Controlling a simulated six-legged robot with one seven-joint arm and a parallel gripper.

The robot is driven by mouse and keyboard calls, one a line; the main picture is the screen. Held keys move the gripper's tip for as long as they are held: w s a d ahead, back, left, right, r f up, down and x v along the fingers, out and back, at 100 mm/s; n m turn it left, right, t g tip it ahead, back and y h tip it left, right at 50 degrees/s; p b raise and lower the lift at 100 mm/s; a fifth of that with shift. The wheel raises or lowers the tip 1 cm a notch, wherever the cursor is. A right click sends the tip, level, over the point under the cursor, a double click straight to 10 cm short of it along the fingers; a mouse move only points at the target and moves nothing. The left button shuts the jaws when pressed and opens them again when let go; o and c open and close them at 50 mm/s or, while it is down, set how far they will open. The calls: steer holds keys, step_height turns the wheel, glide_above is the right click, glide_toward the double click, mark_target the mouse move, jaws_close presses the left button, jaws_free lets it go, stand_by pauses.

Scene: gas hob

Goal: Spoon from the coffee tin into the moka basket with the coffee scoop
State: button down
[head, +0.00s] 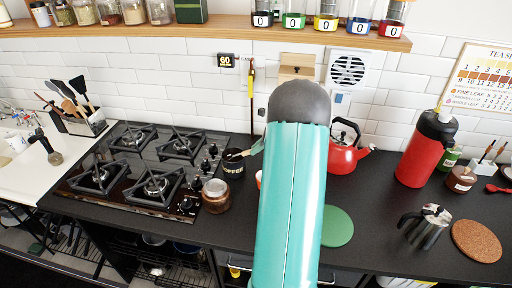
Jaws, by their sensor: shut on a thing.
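The black coffee tin (233,168), lettered COFFEE, stands on the dark counter just right of the hob. My gripper (256,148) shows only as a small teal part beside my arm, up and to the right of the tin; most of it is hidden behind the arm. It is shut on the coffee scoop (241,154), whose thin visible part reaches left to the tin's mouth. I cannot see the scoop's bowl or whether it holds coffee. A silver moka pot (430,226) with a dark handle stands at the right. I cannot make out the moka basket.
The gas hob (150,170) lies left of the tin, with a brown lidded jar (215,195) at its front right corner. A red kettle (345,155), green mat (337,226), red flask (420,155) and cork mat (477,240) are to the right. A shelf (210,28) runs above.

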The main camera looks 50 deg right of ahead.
steer(key=shift+s+d+r+t+y, duration=0.25)
steer(key=shift+s+r+t, duration=0.3)
steer(key=shift+r, duration=0.2)
steer(key=shift+s+d+r+t+y, duration=0.3)
steer(key=shift+s+r+t, duration=0.2)
steer(key=shift+r, duration=0.3)
steer(key=shift+s+d+r+t+y, duration=0.25)
steer(key=shift+s+r+t, duration=0.25)
steer(key=shift+r, duration=0.25)
